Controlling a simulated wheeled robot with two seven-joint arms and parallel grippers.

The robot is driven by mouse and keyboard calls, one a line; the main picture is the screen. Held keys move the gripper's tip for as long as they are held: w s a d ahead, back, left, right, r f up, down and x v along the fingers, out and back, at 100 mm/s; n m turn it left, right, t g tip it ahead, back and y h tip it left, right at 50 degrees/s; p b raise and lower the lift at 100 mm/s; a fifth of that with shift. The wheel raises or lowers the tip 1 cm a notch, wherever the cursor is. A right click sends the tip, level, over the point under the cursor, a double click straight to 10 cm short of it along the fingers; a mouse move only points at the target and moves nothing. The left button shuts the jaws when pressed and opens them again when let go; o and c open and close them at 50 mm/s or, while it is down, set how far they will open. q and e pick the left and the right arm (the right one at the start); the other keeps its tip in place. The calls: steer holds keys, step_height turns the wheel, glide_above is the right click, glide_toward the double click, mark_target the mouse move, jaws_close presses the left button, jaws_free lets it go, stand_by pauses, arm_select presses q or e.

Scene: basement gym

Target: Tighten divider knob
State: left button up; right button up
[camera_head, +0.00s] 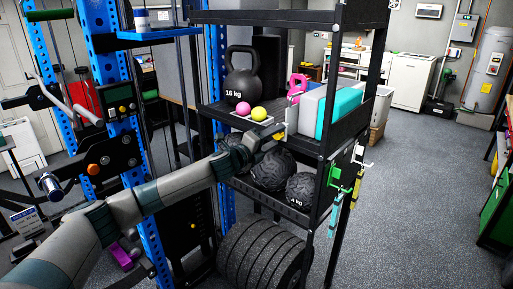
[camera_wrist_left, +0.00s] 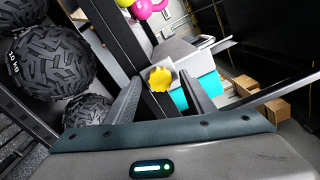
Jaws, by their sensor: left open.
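The yellow lobed knob (camera_wrist_left: 160,78) shows in the left wrist view on the dark edge of the shelf, in front of the grey and teal blocks. In the head view a small yellow part of it (camera_head: 279,136) shows at the shelf edge, beside my gripper. My left gripper (camera_wrist_left: 160,92) is open, with one finger on each side of the knob in the picture. It appears empty, and the knob seems to lie just beyond or between the fingertips; contact cannot be told. The left gripper (camera_head: 270,138) is partly hidden in the head view. My right gripper is not in view.
The shelf holds a black kettlebell (camera_head: 241,76), a pink ball (camera_head: 243,108), a yellow ball (camera_head: 258,114), and a teal block (camera_head: 342,105). Black textured balls (camera_head: 301,187) sit on the shelf below. A blue rack upright (camera_head: 150,210) stands left. Floor at right (camera_head: 430,190) is clear.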

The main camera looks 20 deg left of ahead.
arm_select(q)
steer(key=b+v, duration=0.6)
steer(key=v, duration=1.1)
